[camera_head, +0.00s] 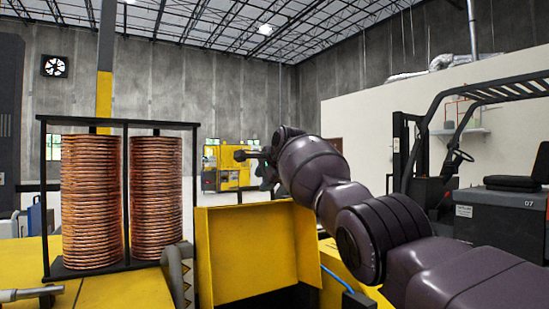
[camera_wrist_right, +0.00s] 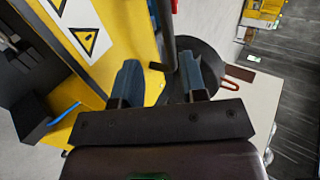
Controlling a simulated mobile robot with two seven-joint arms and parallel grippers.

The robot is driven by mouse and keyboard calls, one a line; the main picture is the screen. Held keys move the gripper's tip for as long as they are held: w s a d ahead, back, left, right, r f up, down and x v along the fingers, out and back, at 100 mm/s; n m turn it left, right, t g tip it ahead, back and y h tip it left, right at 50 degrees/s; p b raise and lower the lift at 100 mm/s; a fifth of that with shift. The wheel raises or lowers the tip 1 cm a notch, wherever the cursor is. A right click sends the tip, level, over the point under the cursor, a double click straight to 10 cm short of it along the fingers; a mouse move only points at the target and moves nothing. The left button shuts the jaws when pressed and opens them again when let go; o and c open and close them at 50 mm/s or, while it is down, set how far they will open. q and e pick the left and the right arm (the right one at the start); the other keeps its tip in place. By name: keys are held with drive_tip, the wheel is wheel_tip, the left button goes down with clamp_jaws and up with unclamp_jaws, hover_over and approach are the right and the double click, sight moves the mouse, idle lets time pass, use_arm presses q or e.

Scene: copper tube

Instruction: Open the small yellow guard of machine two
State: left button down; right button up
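A small yellow guard (camera_head: 245,252) stands on the machine in the lower middle of the head view, with an upright front panel and a side panel at its right. Whether it is open or shut I cannot tell. My right gripper (camera_head: 256,162) is above the guard's top edge, with its arm coming in from the right. In the right wrist view my right gripper's (camera_wrist_right: 160,85) two blue-grey fingers are apart. A dark post shows between and beyond them; contact is unclear. A yellow panel with a warning triangle (camera_wrist_right: 85,40) is at the left there. My left gripper is out of view.
Copper tube coils (camera_head: 92,200) stand in a black frame left of the guard. A blue hose (camera_head: 338,280) runs right of it. A forklift (camera_head: 490,200) stands at the right, and another yellow machine (camera_head: 230,167) is farther back.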

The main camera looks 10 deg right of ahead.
drive_tip(key=shift+s+d+r+p, duration=0.15)
drive_tip(key=shift+s+r+p, duration=0.2)
drive_tip(key=shift+p, duration=0.45)
drive_tip(key=shift+s+d, duration=0.1)
drive_tip(key=shift+s, duration=0.05)
drive_tip(key=shift+s+r, duration=0.15)
drive_tip(key=shift+s, duration=0.1)
drive_tip(key=shift+s+d+r, duration=0.2)
drive_tip(key=shift+s+r, duration=0.1)
drive_tip(key=shift+s, duration=0.15)
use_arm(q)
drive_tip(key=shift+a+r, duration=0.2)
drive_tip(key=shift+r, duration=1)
use_arm(e)
drive_tip(key=shift+v, duration=1.35)
